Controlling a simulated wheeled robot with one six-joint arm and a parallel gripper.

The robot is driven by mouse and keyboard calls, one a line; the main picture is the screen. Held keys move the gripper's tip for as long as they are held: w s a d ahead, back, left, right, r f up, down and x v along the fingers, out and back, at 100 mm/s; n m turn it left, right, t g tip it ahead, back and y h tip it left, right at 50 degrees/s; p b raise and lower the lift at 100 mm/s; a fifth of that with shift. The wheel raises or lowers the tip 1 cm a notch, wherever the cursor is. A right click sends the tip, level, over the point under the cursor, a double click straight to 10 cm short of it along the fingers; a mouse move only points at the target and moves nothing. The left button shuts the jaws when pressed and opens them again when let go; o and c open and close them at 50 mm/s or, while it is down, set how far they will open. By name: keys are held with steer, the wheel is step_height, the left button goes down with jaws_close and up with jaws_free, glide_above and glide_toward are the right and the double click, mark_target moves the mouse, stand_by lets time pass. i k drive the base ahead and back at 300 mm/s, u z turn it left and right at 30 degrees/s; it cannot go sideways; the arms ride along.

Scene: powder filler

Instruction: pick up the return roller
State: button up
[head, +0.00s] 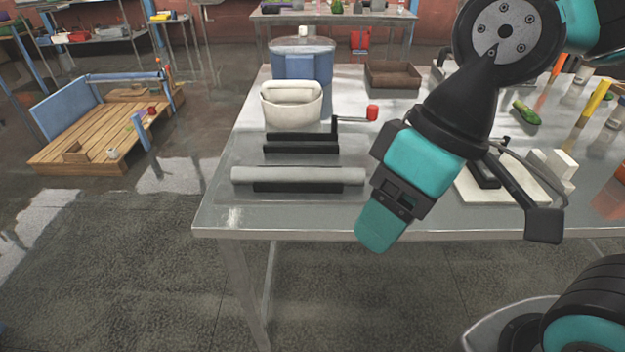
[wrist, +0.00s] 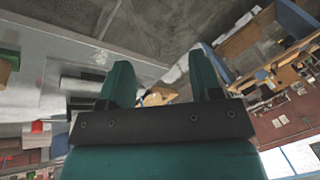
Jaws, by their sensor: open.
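The return roller appears to be the long light-grey cylinder (head: 298,176) lying left to right near the front of the table in the head view. A black bar (head: 312,187) lies along its front side. My gripper (head: 378,230) is to the right of the roller's right end, pointing down and left over the table's front edge. In the wrist view my gripper (wrist: 161,75) has its two teal fingers apart, with nothing held between them. I cannot clearly pick out the roller in the wrist view.
Behind the roller are black bars (head: 302,137), a white hopper (head: 291,106) and a crank with a red knob (head: 372,112). A blue container (head: 302,62) stands farther back. A white board (head: 500,185) with blocks lies right. The table's front left corner is bare.

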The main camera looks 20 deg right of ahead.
mark_target(240, 174)
steer(key=z, duration=0.05)
steer(key=k, duration=0.5)
steer(key=u, duration=1)
steer(key=i, duration=0.95)
steer(key=u, duration=0.15)
